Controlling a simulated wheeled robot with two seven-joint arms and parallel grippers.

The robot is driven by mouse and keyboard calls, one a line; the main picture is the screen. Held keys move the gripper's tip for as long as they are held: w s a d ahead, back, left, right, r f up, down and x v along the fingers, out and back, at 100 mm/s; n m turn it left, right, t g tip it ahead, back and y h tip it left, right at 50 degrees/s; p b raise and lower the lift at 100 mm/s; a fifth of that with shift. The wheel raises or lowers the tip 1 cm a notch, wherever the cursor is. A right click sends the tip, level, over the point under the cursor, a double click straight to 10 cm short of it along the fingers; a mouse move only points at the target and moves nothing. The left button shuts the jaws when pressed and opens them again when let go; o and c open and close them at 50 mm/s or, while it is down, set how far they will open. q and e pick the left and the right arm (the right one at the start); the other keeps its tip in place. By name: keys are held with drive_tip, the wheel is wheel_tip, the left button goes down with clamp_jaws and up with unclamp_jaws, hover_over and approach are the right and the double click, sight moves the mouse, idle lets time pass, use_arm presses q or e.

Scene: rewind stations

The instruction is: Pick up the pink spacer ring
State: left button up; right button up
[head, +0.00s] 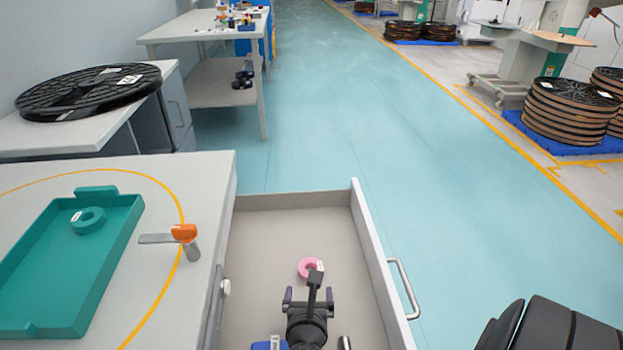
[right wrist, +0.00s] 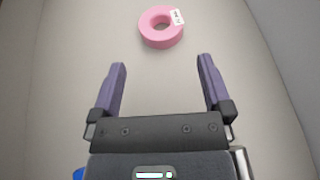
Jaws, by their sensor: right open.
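The pink spacer ring (head: 309,267) lies flat on the bottom of the open drawer (head: 275,230), with a small white label on it. In the right wrist view the pink ring (right wrist: 161,38) lies ahead of the fingertips, a little left of the middle between them. My right gripper (head: 308,292) is over the drawer, just short of the ring; it also shows in the right wrist view (right wrist: 161,62). Its two purple fingers are wide apart with nothing between them. My left gripper is not in view.
The drawer's right wall (head: 378,260) has a handle (head: 404,288) outside. On the worktop left are a green tray (head: 110,262) holding a green ring (head: 88,220) and an orange-knobbed lever (head: 184,233). A blue item and a metallic piece show partly beside my right gripper.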

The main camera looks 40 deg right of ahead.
sight(311, 263)
drive_tip(key=b+x, duration=0.5)
drive_tip(key=x, duration=0.4)
drive_tip(key=shift+f, duration=0.1)
drive_tip(key=shift+w+d, duration=0.2)
drive_tip(key=shift+d, duration=0.05)
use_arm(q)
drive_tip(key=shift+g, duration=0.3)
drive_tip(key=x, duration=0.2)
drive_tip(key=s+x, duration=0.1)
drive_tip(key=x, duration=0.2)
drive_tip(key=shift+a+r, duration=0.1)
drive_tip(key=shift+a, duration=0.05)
use_arm(e)
drive_tip(key=shift+r, duration=0.25)
drive_tip(key=c, duration=1)
